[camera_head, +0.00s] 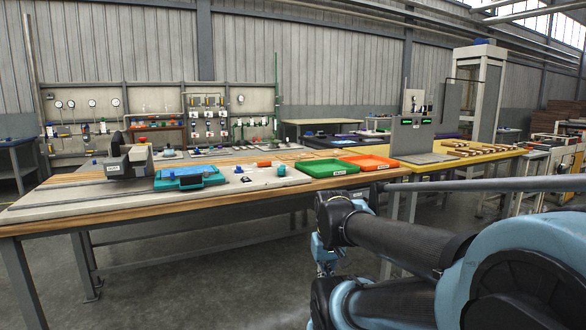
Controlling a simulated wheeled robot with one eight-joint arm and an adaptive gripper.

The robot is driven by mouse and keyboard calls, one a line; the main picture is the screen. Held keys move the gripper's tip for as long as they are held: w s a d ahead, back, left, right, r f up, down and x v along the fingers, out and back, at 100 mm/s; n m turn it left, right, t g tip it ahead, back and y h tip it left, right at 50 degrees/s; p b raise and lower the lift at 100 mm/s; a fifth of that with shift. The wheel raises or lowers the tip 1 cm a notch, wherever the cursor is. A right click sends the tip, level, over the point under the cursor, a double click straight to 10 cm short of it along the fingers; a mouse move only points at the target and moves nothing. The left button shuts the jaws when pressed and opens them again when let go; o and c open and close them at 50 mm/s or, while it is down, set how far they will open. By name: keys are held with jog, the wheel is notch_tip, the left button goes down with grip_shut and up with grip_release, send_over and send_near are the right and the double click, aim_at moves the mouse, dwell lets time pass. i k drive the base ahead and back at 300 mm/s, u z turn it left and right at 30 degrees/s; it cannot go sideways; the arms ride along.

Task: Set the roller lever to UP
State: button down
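I cannot make out a roller lever in this view; it is too small, hidden or out of frame. A grey upright machine with panels and green lit displays (411,137) stands on the yellow-topped table at the right; I cannot tell whether it is the hot press. My arm is folded in the lower right foreground. A small light-blue part at its far end (325,254) may be my wrist or gripper, over the floor in front of the tables and apart from everything on them. Its fingers cannot be made out.
A long wooden workbench (150,213) carries a grey vise-like device (128,162), a teal tool tray (188,177), a green tray (327,168) and an orange tray (369,162). A gauge board (98,117) stands behind. Grey floor (190,285) is open in front.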

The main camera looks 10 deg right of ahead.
aim_at(281, 170)
jog(key=i, duration=0.95)
